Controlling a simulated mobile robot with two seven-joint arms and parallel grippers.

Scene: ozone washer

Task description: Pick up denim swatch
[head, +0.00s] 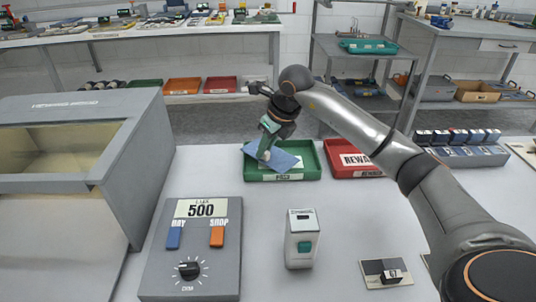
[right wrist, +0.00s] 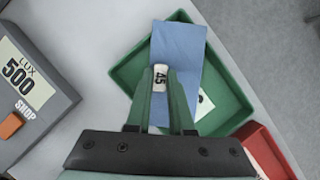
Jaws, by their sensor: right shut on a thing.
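The denim swatch (head: 285,161) is a flat blue rectangle, tilted over the green tray (head: 311,172). In the right wrist view the swatch (right wrist: 187,45) overlaps the tray's rim (right wrist: 247,103). My right gripper (head: 264,154) is at the swatch's left part. In the right wrist view its fingers (right wrist: 160,80) are shut on a small white tab marked 45, which appears to belong to the swatch. The fingers hide part of the cloth. Whether the swatch touches the tray cannot be told. My left gripper is not in view.
A red tray (head: 341,171) stands right of the green one. A grey dial box (head: 195,251) reading 500, a small white device (head: 301,240) and a big open grey cabinet (head: 145,165) share the table. A rack of dark-topped blocks (head: 462,150) stands at right.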

